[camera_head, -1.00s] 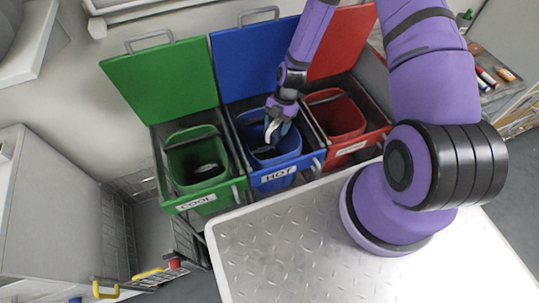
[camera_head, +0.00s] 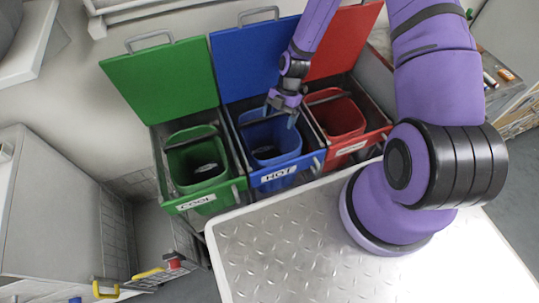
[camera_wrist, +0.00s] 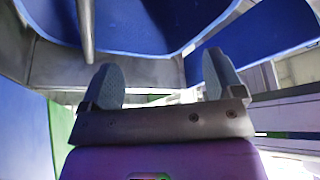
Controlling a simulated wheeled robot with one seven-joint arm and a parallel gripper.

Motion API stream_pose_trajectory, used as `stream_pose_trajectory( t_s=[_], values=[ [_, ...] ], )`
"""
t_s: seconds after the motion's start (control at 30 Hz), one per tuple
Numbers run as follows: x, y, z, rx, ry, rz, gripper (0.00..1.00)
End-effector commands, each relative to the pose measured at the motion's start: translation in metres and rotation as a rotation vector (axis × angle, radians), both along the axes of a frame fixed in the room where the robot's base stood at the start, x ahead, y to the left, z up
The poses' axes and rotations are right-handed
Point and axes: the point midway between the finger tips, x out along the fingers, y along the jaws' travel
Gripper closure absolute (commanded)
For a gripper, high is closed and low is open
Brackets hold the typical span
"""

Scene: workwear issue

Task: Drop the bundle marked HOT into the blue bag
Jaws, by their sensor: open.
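The blue bag (camera_head: 283,141) sits in the middle, in a blue-lidded frame with a front label reading HOT (camera_head: 279,174). My gripper (camera_head: 281,112) is open over the bag's mouth, towards its back. In the wrist view my gripper (camera_wrist: 163,85) has its two fingers spread with nothing between them. Blue wall surfaces, likely the bag (camera_wrist: 130,25), fill the upper part of that view. A darker patch shows low inside the bag in the head view, too unclear to name. I cannot make out a bundle marked HOT.
A green bag (camera_head: 190,160), labelled COOL, stands to the left with a dark shape inside. A red bag (camera_head: 340,118) stands to the right. Raised lids back all three. A bare metal-topped surface (camera_head: 290,245) lies in front.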

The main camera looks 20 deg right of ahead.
Motion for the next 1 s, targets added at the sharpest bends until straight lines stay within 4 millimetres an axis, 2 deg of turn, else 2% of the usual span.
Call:
stream_pose_trajectory(
  t_s=[0.1, 0.3, 1.0],
  values=[
    [0.005, -0.007, 0.018, -0.001, -0.002, -0.003, 0.13],
    [0.009, -0.013, 0.035, -0.001, 0.000, -0.002, 0.13],
    [0.010, -0.014, 0.038, -0.001, 0.001, -0.001, 0.13]
  ],
)
